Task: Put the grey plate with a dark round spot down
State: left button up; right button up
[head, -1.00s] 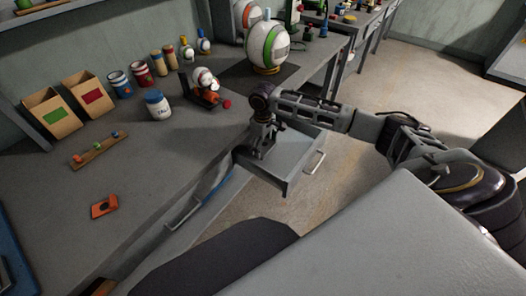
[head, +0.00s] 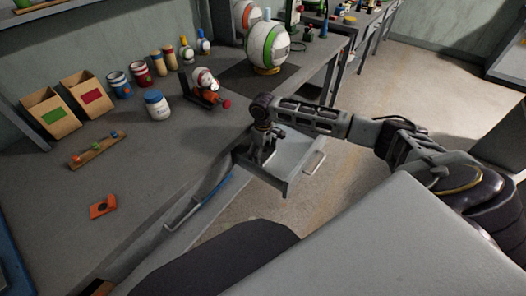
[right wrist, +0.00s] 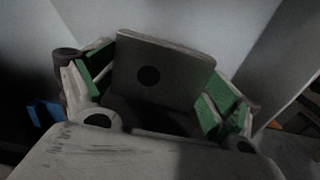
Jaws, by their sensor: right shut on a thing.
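The grey plate with a dark round spot (right wrist: 165,70) shows in the right wrist view between the green-padded fingers of my right gripper (right wrist: 158,88), which is shut on it. In the head view my right gripper (head: 264,152) points down into an open drawer (head: 290,186) under the bench. The plate cannot be made out in the head view. Pale drawer walls surround the plate in the wrist view; whether it touches the drawer floor I cannot tell. My left gripper is not in view.
An orange plate with a dark spot (head: 103,207) lies on the grey bench (head: 150,190). A small stand with a white and orange piece (head: 205,88), a white jar (head: 157,104) and a large striped ball (head: 267,48) stand further back. The drawer's right part looks clear.

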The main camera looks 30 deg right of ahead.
aim_at(263, 153)
jog(key=o, duration=0.9)
jog(key=shift+f, duration=0.1)
jog(key=shift+o, duration=0.8)
jog(key=shift+r, duration=1)
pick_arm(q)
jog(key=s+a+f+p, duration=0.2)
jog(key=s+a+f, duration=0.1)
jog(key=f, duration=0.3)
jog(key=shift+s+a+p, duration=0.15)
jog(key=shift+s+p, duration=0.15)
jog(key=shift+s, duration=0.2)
pick_arm(e)
notch_tip(263, 153, up, 10)
jog(key=shift+r, duration=0.15)
